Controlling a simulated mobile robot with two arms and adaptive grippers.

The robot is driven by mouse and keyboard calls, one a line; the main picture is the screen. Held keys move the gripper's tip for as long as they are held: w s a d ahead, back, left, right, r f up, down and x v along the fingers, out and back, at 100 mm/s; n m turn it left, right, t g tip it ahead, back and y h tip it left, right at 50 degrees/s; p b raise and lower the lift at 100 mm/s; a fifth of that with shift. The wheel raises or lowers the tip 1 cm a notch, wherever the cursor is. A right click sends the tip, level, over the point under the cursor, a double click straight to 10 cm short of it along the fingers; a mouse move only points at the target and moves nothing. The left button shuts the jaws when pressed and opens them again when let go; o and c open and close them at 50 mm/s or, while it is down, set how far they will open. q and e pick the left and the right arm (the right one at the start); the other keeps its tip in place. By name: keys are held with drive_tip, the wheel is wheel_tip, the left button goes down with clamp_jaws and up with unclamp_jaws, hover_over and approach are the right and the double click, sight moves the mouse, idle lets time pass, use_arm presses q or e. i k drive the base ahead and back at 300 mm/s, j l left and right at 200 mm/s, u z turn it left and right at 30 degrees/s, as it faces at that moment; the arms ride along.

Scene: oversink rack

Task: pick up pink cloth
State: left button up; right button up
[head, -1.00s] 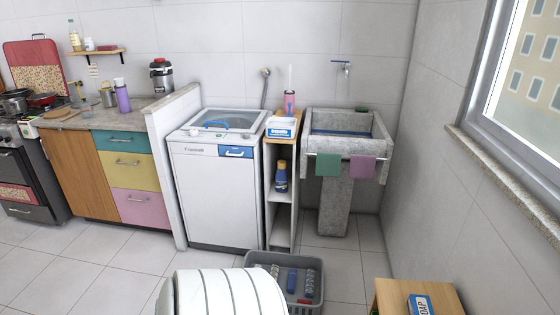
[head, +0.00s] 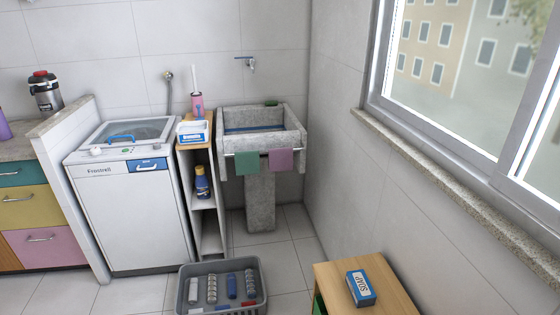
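The pink cloth (head: 281,160) hangs over the bar at the front of the grey stone sink (head: 225,119), on the right half of the bar. A green cloth (head: 247,163) hangs just left of it on the same bar, close beside it. Neither of my grippers shows in the head view.
A white washing machine (head: 128,215) and a narrow shelf (head: 205,220) with a blue bottle (head: 202,183) stand left of the sink. A grey crate (head: 183,298) and a wooden stand (head: 385,292) with a soap box (head: 360,288) are in front. Tiled floor (head: 292,243) between is clear.

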sight(280, 159)
drive_tip(key=i+j+u, duration=0.25)
drive_tip(key=i+j, duration=0.2)
drive_tip(key=i+j+u, duration=0.25)
drive_tip(key=i+j, duration=0.3)
